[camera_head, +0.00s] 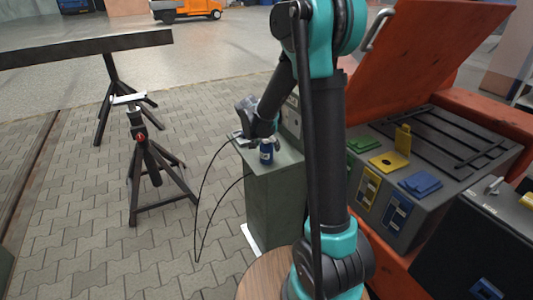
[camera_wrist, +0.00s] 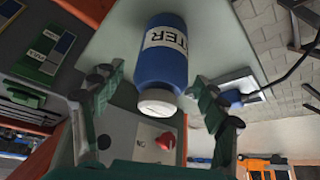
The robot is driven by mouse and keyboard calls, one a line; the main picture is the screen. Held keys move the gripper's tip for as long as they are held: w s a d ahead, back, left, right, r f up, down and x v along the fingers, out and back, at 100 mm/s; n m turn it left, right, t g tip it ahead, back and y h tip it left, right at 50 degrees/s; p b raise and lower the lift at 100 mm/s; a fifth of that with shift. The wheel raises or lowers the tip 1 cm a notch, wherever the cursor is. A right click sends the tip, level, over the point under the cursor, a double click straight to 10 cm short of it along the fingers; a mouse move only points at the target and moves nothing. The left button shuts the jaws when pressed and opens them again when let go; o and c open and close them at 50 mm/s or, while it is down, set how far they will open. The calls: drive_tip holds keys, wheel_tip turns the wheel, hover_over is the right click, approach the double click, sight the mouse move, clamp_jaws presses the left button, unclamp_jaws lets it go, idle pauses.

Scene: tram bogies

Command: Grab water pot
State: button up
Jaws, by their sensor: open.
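The water pot is a blue bottle with a white cap and a white label, part of which reads "TER". In the wrist view the water pot (camera_wrist: 163,62) lies between my gripper's fingers, cap toward the gripper. In the head view the water pot (camera_head: 267,153) stands on the grey-green cabinet (camera_head: 275,205), just below the end of my arm. My gripper (camera_wrist: 158,96) is open, with one finger on each side of the pot and gaps showing. In the head view the arm's end hides most of the gripper's surroundings.
A white-and-blue device with a black cable (camera_wrist: 240,92) sits close beside the pot on the cabinet top. To the right is an orange box (camera_head: 430,60) with coloured blocks. Black stands (camera_head: 150,165) occupy the left; paved floor lies between.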

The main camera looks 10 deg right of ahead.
drive_tip(key=shift+c, duration=0.5)
drive_tip(key=c, duration=1.2)
drive_tip(key=shift+r, duration=0.15)
drive_tip(key=shift+c, duration=0.3)
